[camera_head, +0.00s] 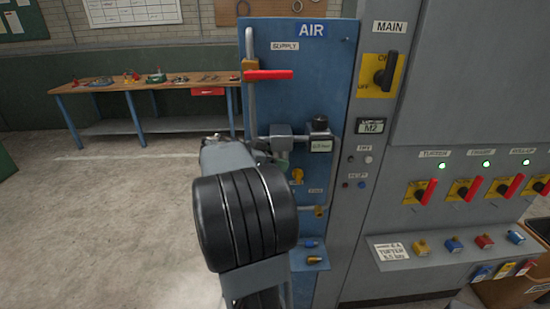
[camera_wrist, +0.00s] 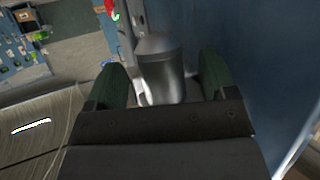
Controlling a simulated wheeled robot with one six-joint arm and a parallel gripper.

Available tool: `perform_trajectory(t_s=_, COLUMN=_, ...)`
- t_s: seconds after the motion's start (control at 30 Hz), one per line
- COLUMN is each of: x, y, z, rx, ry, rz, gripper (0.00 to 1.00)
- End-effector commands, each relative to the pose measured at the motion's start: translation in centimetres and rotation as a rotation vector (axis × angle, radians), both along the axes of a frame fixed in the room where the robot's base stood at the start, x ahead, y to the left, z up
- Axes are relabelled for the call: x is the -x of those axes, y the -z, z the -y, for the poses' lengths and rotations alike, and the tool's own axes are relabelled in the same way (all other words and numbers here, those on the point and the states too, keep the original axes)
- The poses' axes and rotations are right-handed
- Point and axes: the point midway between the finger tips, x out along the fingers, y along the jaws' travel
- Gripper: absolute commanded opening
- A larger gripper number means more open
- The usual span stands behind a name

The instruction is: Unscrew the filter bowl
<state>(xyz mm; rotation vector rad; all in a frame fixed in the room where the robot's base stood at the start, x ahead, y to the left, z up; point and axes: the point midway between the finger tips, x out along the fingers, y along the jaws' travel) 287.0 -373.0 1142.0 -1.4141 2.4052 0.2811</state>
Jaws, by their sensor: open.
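The grey filter housing (camera_head: 281,132) sits on the air pipe of the blue panel in the head view. The filter bowl (camera_head: 283,160) below it is mostly hidden behind my arm, with only a greenish part showing. In the wrist view a grey metal cylinder of the filter unit (camera_wrist: 160,72) stands between the two dark green fingers of my gripper (camera_wrist: 163,76). The fingers are open, one on each side, with a visible gap at the right finger. Whether the left finger touches the cylinder cannot be told.
A red-handled supply valve (camera_head: 268,75) is above the filter. A round-topped regulator with a gauge (camera_head: 320,140) is close on its right. The grey switch cabinet (camera_head: 440,110) stands further right. A workbench (camera_head: 150,82) is behind left; the floor (camera_head: 100,210) there is clear.

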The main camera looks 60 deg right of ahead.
Motion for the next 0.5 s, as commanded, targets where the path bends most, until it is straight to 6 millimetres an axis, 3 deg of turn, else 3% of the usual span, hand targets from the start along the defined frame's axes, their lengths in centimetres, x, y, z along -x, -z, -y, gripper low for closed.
perform_trajectory(t_s=0.4, x=0.25, y=0.26, z=0.45, rx=-0.001, ry=-0.001, rz=0.001, gripper=0.78)
perform_trajectory(t_s=0.5, x=0.25, y=0.25, z=0.45, rx=-0.001, ry=0.0, rz=0.0, gripper=0.7)
